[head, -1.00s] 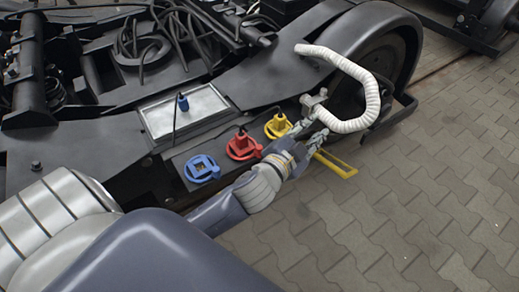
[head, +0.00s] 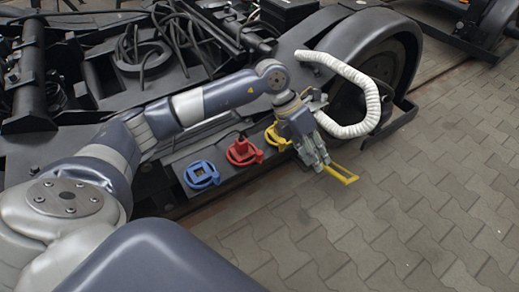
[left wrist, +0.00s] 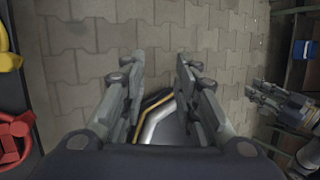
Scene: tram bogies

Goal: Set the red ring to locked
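The red ring (head: 232,157) sits on the dark side of the bogie in the head view, around a red plug (head: 242,145). It lies between a blue ring (head: 202,181) and a yellow ring (head: 271,134). Its lock state cannot be told. My left gripper (head: 322,165) points down, right of the yellow ring and apart from the red one. In the left wrist view its fingers (left wrist: 160,62) are spread with nothing held. That view cuts off the red ring (left wrist: 14,142) at the left edge. My right gripper (left wrist: 258,97) shows at the right; its opening is unclear.
A yellow frame (head: 345,178) juts out beside my left gripper. A white ribbed hose (head: 372,98) loops near the wheel. Black cables lie on the bogie. Paving at the right is clear. A blue item (left wrist: 303,50) stands at the right in the left wrist view.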

